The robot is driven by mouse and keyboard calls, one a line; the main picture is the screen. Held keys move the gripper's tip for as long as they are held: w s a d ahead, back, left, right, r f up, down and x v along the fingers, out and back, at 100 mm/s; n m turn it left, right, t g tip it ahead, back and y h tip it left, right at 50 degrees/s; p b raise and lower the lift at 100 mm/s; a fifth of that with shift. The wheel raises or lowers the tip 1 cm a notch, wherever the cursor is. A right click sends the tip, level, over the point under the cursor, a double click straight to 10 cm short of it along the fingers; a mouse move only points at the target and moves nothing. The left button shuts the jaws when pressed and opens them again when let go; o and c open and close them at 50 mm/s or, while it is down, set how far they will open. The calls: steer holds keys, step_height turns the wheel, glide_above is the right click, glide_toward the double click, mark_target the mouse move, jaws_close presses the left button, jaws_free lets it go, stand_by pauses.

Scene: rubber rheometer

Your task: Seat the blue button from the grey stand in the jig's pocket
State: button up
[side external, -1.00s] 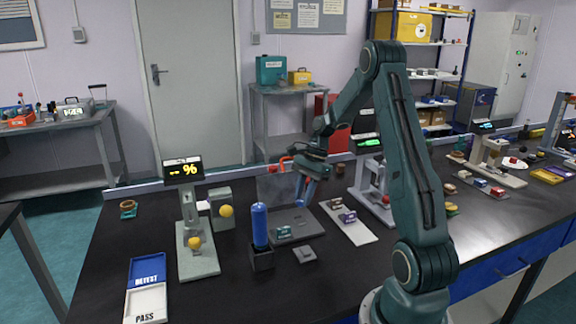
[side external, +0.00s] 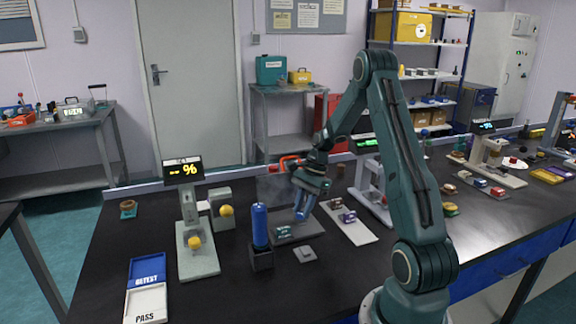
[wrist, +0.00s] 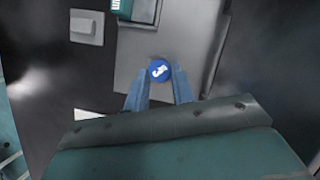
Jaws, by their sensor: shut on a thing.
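The blue button (wrist: 160,71) is a small round disc with a white mark. It sits between the fingertips of my gripper (wrist: 158,82), which is shut on it. In the side view my gripper (side external: 301,213) points down over the grey plate (side external: 300,233), and the button is too small to tell from the bluish fingers. The plate (wrist: 150,45) lies beneath the button in the wrist view; I cannot tell whether they touch. A small grey block (side external: 305,254) lies apart from the plate, nearer the side camera. I cannot make out a pocket or tell stand from jig.
A blue upright cylinder on a dark base (side external: 260,228) stands left of the plate. A gauge with a lit display (side external: 184,170) stands further left. A teal item (side external: 284,231) is on the plate. A white board with small parts (side external: 352,224) lies to the right.

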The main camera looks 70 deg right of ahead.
steer(key=shift+f, duration=0.55)
steer(key=o, duration=1)
steer(key=shift+c, duration=0.2)
steer(key=shift+w, duration=0.1)
steer(key=shift+r, duration=0.6)
steer(key=v, duration=1.2)
